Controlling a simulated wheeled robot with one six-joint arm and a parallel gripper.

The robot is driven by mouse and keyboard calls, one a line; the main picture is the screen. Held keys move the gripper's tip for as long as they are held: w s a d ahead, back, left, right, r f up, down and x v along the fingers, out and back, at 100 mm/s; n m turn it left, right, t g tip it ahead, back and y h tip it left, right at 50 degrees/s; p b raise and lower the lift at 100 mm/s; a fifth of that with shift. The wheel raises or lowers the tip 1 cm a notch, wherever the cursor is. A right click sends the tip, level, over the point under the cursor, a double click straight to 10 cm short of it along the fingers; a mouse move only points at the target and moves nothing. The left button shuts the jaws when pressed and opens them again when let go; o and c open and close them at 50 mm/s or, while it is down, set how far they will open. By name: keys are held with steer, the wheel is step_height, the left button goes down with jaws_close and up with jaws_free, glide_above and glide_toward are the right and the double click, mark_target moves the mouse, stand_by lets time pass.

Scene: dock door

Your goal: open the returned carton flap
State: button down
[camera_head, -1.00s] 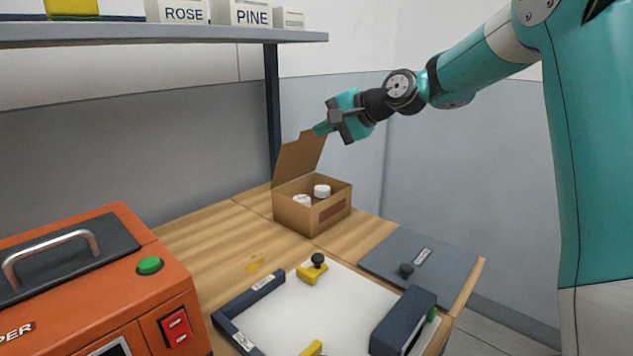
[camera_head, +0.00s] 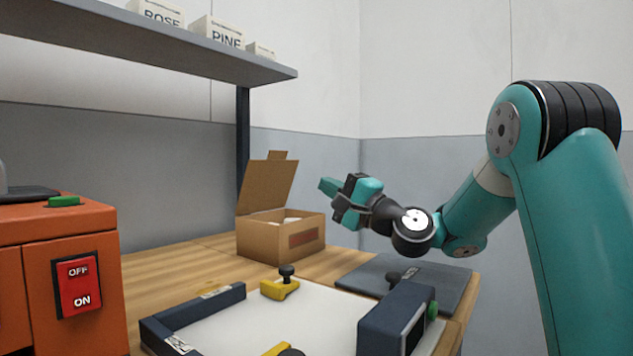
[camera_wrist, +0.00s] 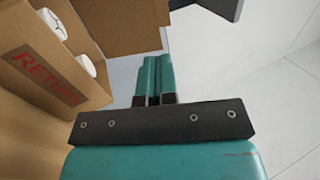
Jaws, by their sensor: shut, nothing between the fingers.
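The brown returned carton (camera_head: 281,239) stands on the wooden bench. Its flap (camera_head: 269,187) is raised and leans back slightly, with a small tab at its top edge. The carton also shows in the wrist view (camera_wrist: 48,70), with red lettering on its front and white round items inside; the flap (camera_wrist: 115,22) is at the top there. My gripper (camera_head: 326,186) is to the right of the flap, apart from it, above and beyond the carton's right side. Its teal fingers (camera_wrist: 155,75) are together with nothing between them.
An orange machine (camera_head: 70,262) with a red switch stands at left. A white board with dark blocks (camera_head: 392,315) and a yellow clamp (camera_head: 280,288) lies in front. A grey panel (camera_head: 440,285) lies at right. A shelf (camera_head: 190,53) with labelled boxes overhangs the left.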

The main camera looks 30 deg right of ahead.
mark_target(278, 156)
steer(key=p+x, duration=0.8)
steer(key=x, duration=0.5)
